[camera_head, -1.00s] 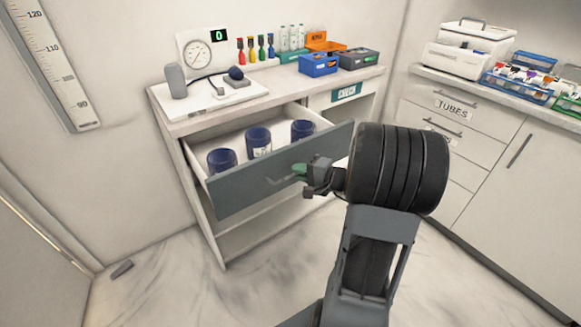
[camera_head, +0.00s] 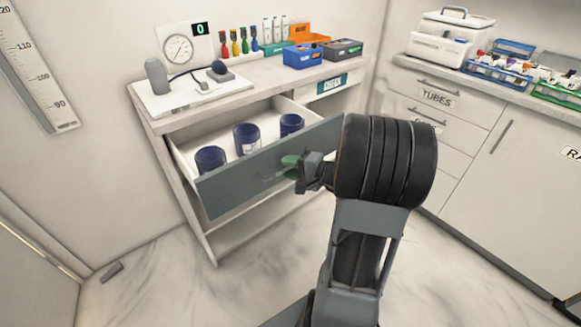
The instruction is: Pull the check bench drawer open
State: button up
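The check bench (camera_head: 230,102) stands against the wall, with a "CHECK" label (camera_head: 334,83) on its upper right front. Its grey-fronted drawer (camera_head: 235,186) is pulled well out, and the white inside shows. Three dark blue jars (camera_head: 247,139) stand in it. A slim handle (camera_head: 268,179) is on the drawer front. My gripper (camera_head: 294,170) is at the drawer front, by the right end of the handle, with a green part showing. The contact and the gap between its fingers are too small and hidden to tell.
The bench top holds a dial gauge (camera_head: 178,50), coloured bottles (camera_head: 234,43), a blue bin (camera_head: 303,56) and a dark bin (camera_head: 343,50). A "TUBES" cabinet (camera_head: 440,112) stands at the right. The floor (camera_head: 165,270) before the bench is mostly clear; a small grey block (camera_head: 112,271) lies at the left.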

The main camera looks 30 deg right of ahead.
jog(key=p+v, duration=0.1)
jog(key=v, duration=1.2)
jog(key=shift+s+d, duration=0.2)
jog(key=shift+s, duration=0.2)
notch_tip(320, 180, down, 4)
jog(key=s+a+m+g, duration=0.2)
jog(key=g, duration=0.2)
jog(key=s+a+r+n+g+h+p, duration=0.2)
jog(key=a+r+n+g+p, duration=0.1)
jog(key=a+g+p, duration=0.25)
jog(key=w+a+r+n+h+p, duration=0.1)
jog(key=a+r+n+h+p, duration=0.2)
jog(key=a+r+n+p, duration=0.3)
jog(key=w+a+r+n+h+p, duration=0.1)
jog(key=a+r+n+p, duration=0.5)
jog(key=r, duration=0.9)
jog(key=a+h+p, duration=0.1)
jog(key=a+p, duration=0.1)
jog(key=shift+w+a+h+p, duration=0.2)
jog(key=shift+w+h+p, duration=0.1)
jog(key=shift+h, duration=0.1)
jog(key=shift+g, duration=0.25)
